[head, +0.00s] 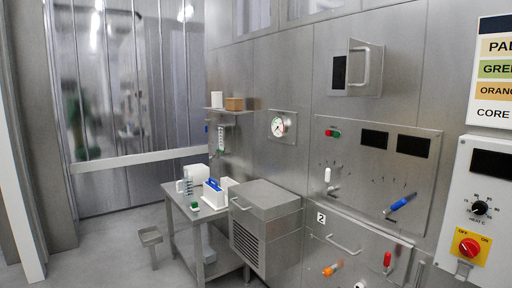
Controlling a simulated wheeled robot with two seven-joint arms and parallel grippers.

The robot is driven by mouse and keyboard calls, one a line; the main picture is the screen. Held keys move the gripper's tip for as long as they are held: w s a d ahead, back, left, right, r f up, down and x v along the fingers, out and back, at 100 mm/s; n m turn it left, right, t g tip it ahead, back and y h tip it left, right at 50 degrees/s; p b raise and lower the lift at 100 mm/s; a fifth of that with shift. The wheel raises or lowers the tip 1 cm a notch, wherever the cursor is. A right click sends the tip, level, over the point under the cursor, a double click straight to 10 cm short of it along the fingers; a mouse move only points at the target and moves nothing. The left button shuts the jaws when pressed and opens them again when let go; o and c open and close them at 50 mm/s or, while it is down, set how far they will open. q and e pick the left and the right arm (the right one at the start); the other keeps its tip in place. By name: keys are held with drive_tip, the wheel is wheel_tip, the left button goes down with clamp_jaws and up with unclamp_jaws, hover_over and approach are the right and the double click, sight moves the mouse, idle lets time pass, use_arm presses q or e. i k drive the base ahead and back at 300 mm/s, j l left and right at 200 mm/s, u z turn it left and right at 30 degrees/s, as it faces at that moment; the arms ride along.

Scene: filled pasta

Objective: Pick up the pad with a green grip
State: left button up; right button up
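A small pale item with a green top (195,206) lies near the front edge of the small metal table (183,198). It looks like the pad with a green grip, but it is too small to be sure. A blue-and-white item (213,192) stands just to its right, and a grey coiled or stacked item (188,187) stands behind it. Neither of my grippers is in view.
A metal box cabinet (265,200) stands right of the table. The wall holds a gauge (278,126), a control panel with a blue lever (402,203), and an orange-handled fitting (332,268). A small stand (150,236) is left of the table. Floor at left is clear.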

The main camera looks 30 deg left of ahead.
sight(194, 207)
drive_tip(key=u, duration=1.4)
